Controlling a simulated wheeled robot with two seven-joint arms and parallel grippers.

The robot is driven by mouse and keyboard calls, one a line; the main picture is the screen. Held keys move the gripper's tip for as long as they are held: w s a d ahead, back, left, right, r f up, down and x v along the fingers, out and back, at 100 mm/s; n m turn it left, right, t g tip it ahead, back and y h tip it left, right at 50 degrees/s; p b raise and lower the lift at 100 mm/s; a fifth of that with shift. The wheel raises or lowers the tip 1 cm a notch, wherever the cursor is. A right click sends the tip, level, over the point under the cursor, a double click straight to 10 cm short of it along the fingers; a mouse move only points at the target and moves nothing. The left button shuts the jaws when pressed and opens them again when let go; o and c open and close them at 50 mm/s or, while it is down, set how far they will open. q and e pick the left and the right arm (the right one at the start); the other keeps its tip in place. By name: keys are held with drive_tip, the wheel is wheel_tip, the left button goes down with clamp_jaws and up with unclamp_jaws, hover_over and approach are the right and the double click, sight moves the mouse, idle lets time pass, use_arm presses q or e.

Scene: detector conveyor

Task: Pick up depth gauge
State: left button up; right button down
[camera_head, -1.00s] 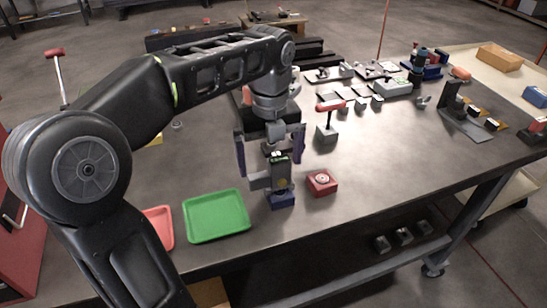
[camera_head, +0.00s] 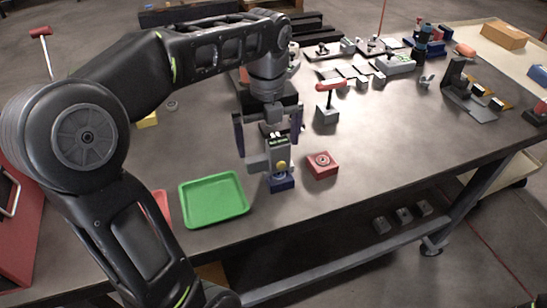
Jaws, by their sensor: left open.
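The depth gauge appears to be the grey instrument (camera_head: 279,153) with a small green display and a yellow round spot. It stands upright on a dark blue block (camera_head: 282,183) near the table's front edge. My left gripper (camera_head: 268,139) points down over it, with its jaws open. One finger is left of the gauge and the other is to its right, partly behind it. I see no clear grip, and contact is hard to tell. My right gripper is not in view.
A red block with a round disc (camera_head: 321,164) stands close right of the gauge. A green tray (camera_head: 213,200) lies to the left on the table (camera_head: 390,150). A red-handled tool on a grey block (camera_head: 327,113) stands behind. The table's right front is clear.

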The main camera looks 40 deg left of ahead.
sight(268, 155)
use_arm(q)
drive_tip(key=shift+f, duration=0.5)
wheel_tip(268, 155, down, 4)
drive_tip(key=shift+a+f+p, duration=0.1)
drive_tip(key=shift+a+p, duration=0.05)
drive_tip(key=shift+p, duration=0.45)
